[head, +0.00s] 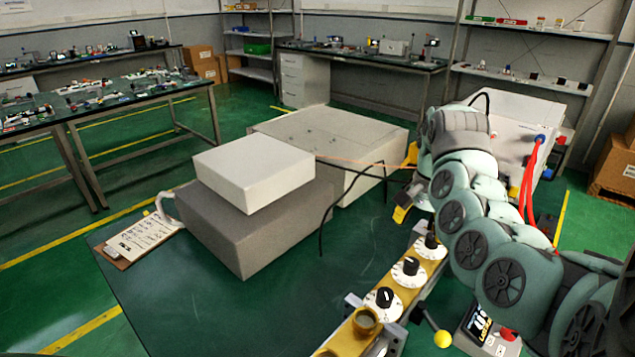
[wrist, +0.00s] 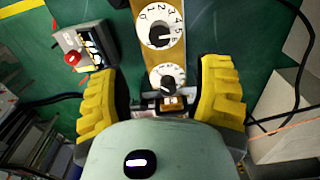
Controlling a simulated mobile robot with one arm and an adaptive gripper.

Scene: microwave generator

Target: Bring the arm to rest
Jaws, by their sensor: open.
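My gripper (head: 406,183) is at the right of the head view, above the far end of a yellow waveguide bar (head: 345,340) with several white dials. Its yellow fingers are spread wide in the wrist view (wrist: 160,105), with nothing held between them. Past the fingers, a dial (wrist: 167,78) and a small metal fitting lie near the bar's end, and a larger numbered dial (wrist: 158,28) is farther up. In the head view my arm bends over the right side of the green table (head: 180,310). I cannot tell how far the fingertips are from the bar.
A grey box with a white box (head: 255,165) on top stands left of the bar. A larger pale box (head: 335,135) is behind. A clipboard (head: 140,235) lies at the left edge. A control box with a red button (head: 487,335), a yellow ball knob (head: 442,339) and red cables (head: 530,190) are near my arm.

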